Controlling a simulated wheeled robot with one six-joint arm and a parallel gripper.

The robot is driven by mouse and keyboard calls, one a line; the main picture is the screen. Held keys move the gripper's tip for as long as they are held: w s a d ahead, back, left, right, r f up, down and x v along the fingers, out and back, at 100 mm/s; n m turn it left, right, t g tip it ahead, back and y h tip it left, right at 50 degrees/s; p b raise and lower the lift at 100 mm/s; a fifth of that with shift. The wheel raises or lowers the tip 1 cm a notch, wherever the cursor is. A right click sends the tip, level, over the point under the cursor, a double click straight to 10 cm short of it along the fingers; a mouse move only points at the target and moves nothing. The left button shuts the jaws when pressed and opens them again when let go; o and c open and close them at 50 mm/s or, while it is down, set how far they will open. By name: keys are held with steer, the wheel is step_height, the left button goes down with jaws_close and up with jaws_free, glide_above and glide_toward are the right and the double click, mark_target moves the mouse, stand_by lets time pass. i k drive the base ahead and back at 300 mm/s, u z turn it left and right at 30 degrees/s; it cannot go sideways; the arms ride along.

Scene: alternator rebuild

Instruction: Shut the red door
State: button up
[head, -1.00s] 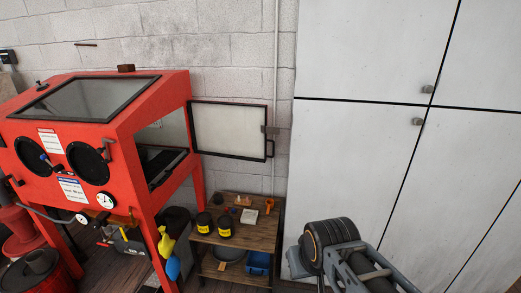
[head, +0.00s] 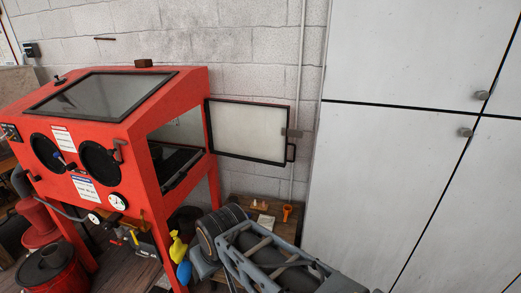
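A red blasting cabinet (head: 115,117) stands at the left. Its right side opening shows the dark inside. The side door (head: 247,132) is swung wide open to the right, near the block wall. It shows a pale panel in a dark frame; no red face of it is visible. It seems joined to the cabinet at its left edge, and a dark handle (head: 291,152) sits on its right edge. My gripper is not in view; only grey links of my arm show at the bottom, below the door and apart from it in the picture.
A low wooden shelf (head: 240,203) with small parts stands below the door, partly hidden by my arm. A yellow spray bottle (head: 178,247) is by the cabinet's front leg. Tall white lockers (head: 400,150) fill the right. A pipe (head: 300,60) runs up the wall.

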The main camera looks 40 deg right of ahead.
mark_target(259, 132)
steer(key=u, duration=0.05)
steer(key=i, duration=0.85)
steer(key=z, duration=0.8)
steer(key=i, duration=0.55)
steer(key=z, duration=0.6)
